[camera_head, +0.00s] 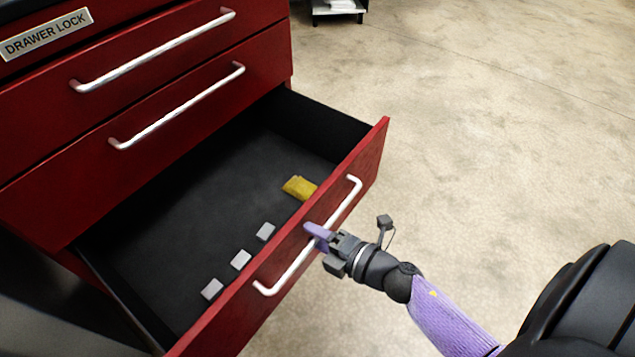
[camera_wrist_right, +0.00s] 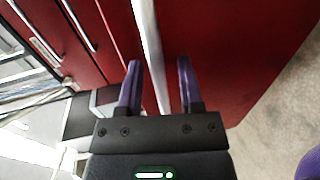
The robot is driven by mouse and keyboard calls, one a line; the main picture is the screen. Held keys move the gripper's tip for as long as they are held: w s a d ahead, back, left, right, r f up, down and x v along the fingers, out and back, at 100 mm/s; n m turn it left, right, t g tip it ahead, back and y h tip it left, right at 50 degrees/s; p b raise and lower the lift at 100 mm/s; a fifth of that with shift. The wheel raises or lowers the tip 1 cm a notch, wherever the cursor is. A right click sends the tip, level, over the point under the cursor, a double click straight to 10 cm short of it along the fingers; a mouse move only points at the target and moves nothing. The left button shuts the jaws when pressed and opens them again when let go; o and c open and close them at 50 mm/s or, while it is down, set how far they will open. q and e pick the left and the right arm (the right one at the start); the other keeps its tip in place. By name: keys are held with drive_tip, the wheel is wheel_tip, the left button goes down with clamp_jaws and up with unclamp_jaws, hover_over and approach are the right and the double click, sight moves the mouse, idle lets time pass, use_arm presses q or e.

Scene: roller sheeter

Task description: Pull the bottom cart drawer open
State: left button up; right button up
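The red cart's bottom drawer (camera_head: 190,220) stands well out from the cart, with its dark inside showing. Its white bar handle (camera_head: 285,278) runs along the red front panel and also shows in the right wrist view (camera_wrist_right: 147,35). My right gripper (camera_head: 318,236) is at the middle of this handle. In the right wrist view my right gripper's two purple fingers (camera_wrist_right: 158,80) are apart, with the handle between them and gaps visible on both sides. My left gripper is not in view.
Inside the drawer lie a yellow item (camera_head: 299,188) and several small grey blocks (camera_head: 240,260). Two upper drawers with white handles (camera_head: 180,106) are shut, below a "DRAWER LOCK" label (camera_head: 45,34). Bare concrete floor (camera_head: 480,130) is clear to the right.

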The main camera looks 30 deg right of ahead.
use_arm(q)
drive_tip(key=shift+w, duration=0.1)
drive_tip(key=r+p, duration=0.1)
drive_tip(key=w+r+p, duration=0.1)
drive_tip(key=p, duration=0.1)
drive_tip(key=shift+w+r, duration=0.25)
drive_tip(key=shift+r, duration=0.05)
use_arm(e)
drive_tip(key=v, duration=1)
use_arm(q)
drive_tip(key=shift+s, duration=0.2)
